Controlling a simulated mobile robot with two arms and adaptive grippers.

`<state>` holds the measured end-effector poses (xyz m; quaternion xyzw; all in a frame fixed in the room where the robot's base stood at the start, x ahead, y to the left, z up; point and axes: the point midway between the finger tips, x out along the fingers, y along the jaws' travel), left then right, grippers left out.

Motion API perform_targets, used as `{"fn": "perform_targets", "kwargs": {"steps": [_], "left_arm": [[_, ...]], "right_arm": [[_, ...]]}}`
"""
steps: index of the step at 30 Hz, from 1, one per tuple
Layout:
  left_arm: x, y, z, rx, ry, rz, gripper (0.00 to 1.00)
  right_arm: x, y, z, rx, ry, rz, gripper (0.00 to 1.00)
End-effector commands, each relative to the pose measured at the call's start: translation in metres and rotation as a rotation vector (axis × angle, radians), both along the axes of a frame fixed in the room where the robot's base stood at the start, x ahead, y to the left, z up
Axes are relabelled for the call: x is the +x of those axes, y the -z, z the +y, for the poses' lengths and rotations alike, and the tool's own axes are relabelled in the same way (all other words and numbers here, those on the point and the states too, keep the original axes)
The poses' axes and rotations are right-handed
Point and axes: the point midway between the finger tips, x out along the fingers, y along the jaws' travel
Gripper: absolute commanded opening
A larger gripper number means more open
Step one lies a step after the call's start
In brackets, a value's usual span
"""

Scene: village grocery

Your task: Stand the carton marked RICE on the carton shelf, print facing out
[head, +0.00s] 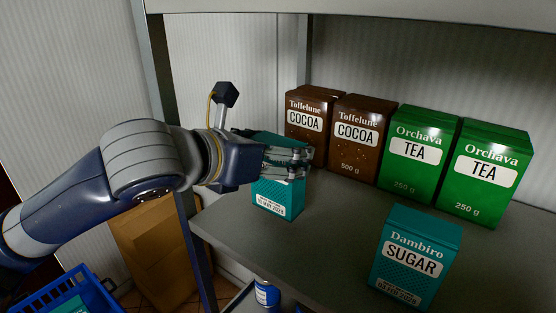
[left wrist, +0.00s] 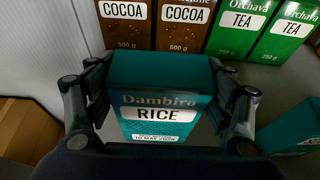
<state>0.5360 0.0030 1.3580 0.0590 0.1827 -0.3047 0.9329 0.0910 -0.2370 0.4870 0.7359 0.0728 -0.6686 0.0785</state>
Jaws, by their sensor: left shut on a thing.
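The teal RICE carton (left wrist: 158,118) is upright between the fingers of my left gripper (left wrist: 160,110), its print facing the wrist camera. In the head view my left gripper (head: 290,160) is shut on the carton (head: 278,198) at the left end of the grey shelf (head: 330,225). The fingers cover the carton's upper front, so its name is hidden there; a date label shows below. I cannot tell whether its base touches the shelf. My right gripper is not in view.
Brown COCOA cartons (head: 360,138) and green TEA cartons (head: 418,152) stand along the back of the shelf. A teal SUGAR carton (head: 416,257) stands at the front right. A shelf post (head: 172,120) is at the left. A blue crate (head: 75,292) is low at the left.

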Motion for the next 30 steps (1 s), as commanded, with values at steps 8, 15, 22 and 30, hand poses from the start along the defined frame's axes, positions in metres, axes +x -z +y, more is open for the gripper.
{"fn": "perform_targets", "kwargs": {"steps": [8,15,22,30], "left_arm": [[0.004,0.021,-0.003,0.001,0.001,0.003,0.43],[0.005,0.036,-0.003,0.000,-0.001,-0.002,0.43],[0.005,0.036,-0.003,0.001,0.000,-0.003,0.43],[0.004,0.040,-0.003,0.002,-0.001,0.000,0.95]], "right_arm": [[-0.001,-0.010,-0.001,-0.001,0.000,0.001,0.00],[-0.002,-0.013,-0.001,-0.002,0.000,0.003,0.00],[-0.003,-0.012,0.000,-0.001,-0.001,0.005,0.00],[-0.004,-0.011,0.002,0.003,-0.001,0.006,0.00]]}}
